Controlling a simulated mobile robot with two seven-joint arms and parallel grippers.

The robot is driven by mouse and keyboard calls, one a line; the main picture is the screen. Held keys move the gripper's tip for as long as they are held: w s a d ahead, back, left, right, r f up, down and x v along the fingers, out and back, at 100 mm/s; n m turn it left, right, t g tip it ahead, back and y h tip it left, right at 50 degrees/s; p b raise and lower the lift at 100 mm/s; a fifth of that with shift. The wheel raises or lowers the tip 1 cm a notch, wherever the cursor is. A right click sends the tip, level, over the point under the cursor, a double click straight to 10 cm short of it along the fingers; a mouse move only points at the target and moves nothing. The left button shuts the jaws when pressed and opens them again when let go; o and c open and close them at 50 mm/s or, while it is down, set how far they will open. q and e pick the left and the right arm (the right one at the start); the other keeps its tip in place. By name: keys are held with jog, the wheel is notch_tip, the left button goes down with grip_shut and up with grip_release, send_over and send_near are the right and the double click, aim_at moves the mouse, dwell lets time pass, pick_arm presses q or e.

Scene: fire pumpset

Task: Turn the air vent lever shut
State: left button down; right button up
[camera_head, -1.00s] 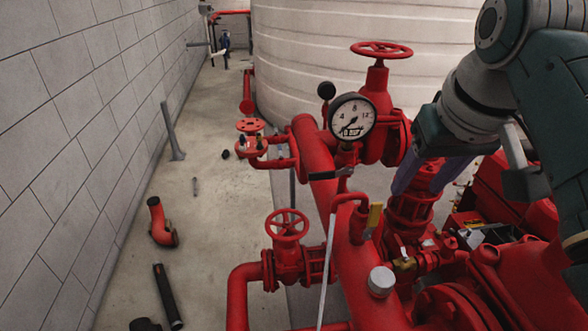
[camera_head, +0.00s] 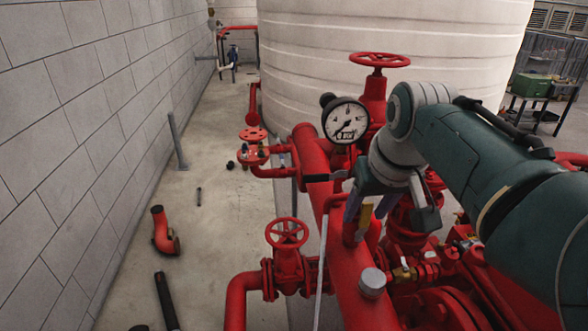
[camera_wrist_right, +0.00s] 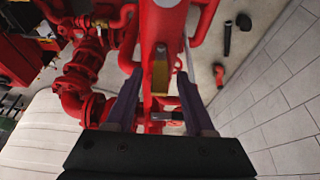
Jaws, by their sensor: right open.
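The yellow lever (camera_head: 366,214) is on the small bent red vent pipe on top of the large red pipe. In the right wrist view the yellow lever (camera_wrist_right: 160,76) lies between the two purple fingers, with gaps at both sides. My right gripper (camera_head: 357,222) is open, with its fingers pointing down around the lever; it also shows in the right wrist view (camera_wrist_right: 159,80). It holds nothing. The fingers partly hide the lever in the head view. My left gripper is out of view.
A pressure gauge (camera_head: 345,120) and a red handwheel (camera_head: 379,59) stand behind the gripper. A black-handled lever (camera_head: 325,177) sits close behind it. A silver cap (camera_head: 372,282) is in front. A lower handwheel (camera_head: 287,232) is at left.

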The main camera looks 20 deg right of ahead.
jog(key=shift+w+d+f, duration=0.1)
jog(key=shift+f, duration=0.15)
grip_shut()
dwell(0.3)
dwell(0.9)
